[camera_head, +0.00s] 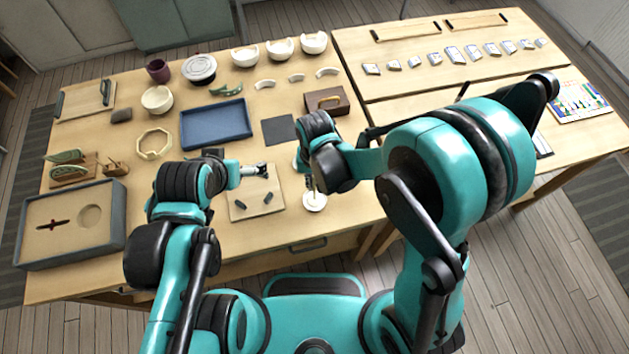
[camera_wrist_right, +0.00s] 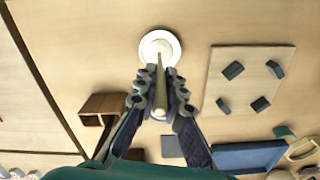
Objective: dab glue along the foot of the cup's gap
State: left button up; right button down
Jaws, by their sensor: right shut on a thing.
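My right gripper (camera_wrist_right: 160,82) is shut on a thin pale stick-like tool (camera_wrist_right: 160,95), which points down at a round white dish (camera_wrist_right: 148,45). In the head view the tool's lower end overlaps the dish (camera_head: 315,205); I cannot tell whether it touches. The right gripper (camera_head: 312,182) shows there above the dish. My left gripper (camera_head: 264,169) is over the far part of a wooden board (camera_head: 240,190); its finger gap is too small to judge. Pale cups with broken rims (camera_head: 281,50) stand at the back, with loose curved shards (camera_head: 265,85) before them. I cannot tell which cup is meant.
Several dark blocks (camera_wrist_right: 233,70) sit on the board. Beyond it are a blue tray (camera_head: 215,123), a dark square mat (camera_head: 278,130) and a wooden box (camera_head: 327,102). A grey-rimmed tray (camera_head: 70,250) lies at left. Bare table (camera_head: 280,235) shows between board and front edge.

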jog(key=shift+f+b, duration=0.45)
jog(key=shift+b, duration=0.05)
dwell(1.1)
dwell(0.5)
jog(key=shift+r+p, duration=2.6)
jog(key=shift+r, duration=0.95)
jog(key=shift+f, duration=0.1)
